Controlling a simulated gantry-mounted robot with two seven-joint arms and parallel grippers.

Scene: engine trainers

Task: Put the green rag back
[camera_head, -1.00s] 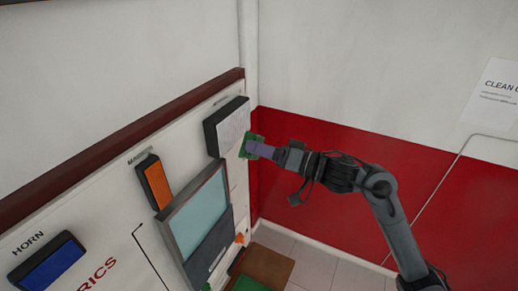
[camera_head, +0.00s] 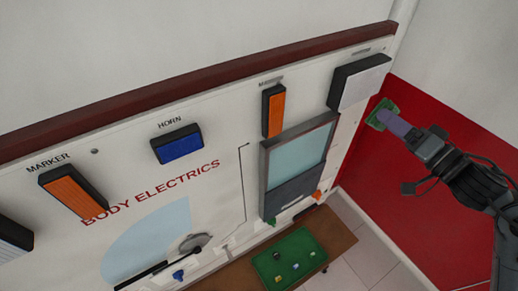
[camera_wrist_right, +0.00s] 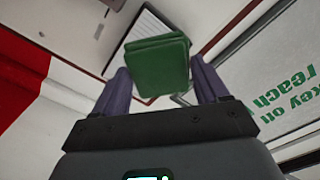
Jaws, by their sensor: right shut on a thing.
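The green rag (camera_head: 383,110) is a folded, squarish pad. It is held at the tips of my right gripper (camera_head: 392,118), in front of the red wall band and just right of the board's white-faced lamp. In the right wrist view the rag (camera_wrist_right: 157,68) sits between the two purple fingers of my right gripper (camera_wrist_right: 160,90), which are shut on it. Part of the rag is hidden by a finger in the head view. My left gripper is not in view.
A white BODY ELECTRICS board (camera_head: 225,205) carries a blue horn block (camera_head: 177,144), orange lamps, a white-faced lamp (camera_head: 358,82) and a screen (camera_head: 297,158). Below it, a green mat (camera_head: 292,248) with small items lies on a brown bench (camera_head: 335,232). Tiled floor (camera_head: 370,245) shows right of the bench.

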